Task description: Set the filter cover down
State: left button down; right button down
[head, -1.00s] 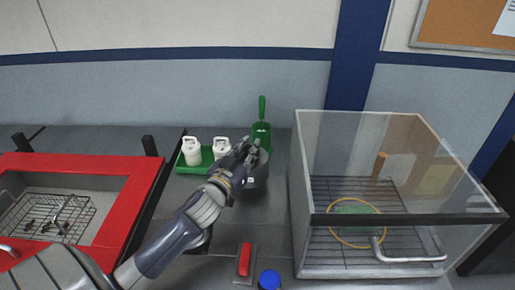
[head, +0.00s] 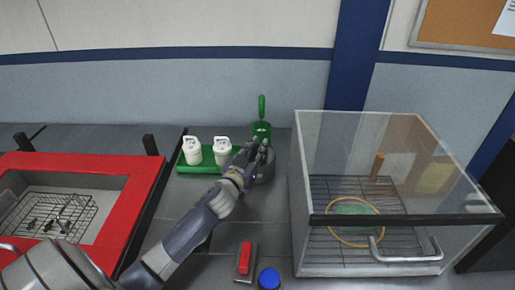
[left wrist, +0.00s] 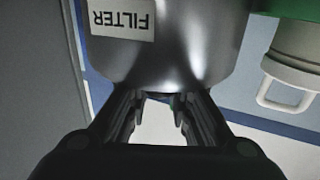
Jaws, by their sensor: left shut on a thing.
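The filter cover (head: 265,172) is a grey metal, rounded piece near the back of the counter. In the left wrist view it fills the top middle as a shiny cylinder (left wrist: 190,45) with an upside-down "FILTER" label (left wrist: 122,25). My left gripper (head: 256,152) is shut on it, with the fingers (left wrist: 155,100) at its edge. The hand hides part of the cover in the head view. I cannot tell whether its underside touches the counter. My right gripper is not in view.
A green tray (head: 208,160) with two white jugs (head: 222,151) stands left of the cover. A green scoop (head: 262,130) is behind it. A clear box (head: 300,200) stands to the right. A red switch (head: 245,258) and blue knob (head: 269,279) are in front. A red-rimmed basin (head: 140,195) is left.

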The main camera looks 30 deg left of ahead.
pick_arm(q)
jog(key=shift+f, duration=0.15)
jog(key=c, duration=1.4)
grip_release()
jog(key=shift+r, duration=0.3)
jog(key=shift+s+f, duration=0.2)
jog(key=shift+s, duration=0.1)
jog(key=s, duration=0.3)
jog(key=s+d+b, duration=0.1)
jog(key=s, duration=0.5)
jog(key=shift+s+d+b, duration=0.35)
jog(key=shift+s+d+r, duration=0.1)
jog(key=shift+s+r, duration=0.1)
jog(key=shift+s, duration=0.6)
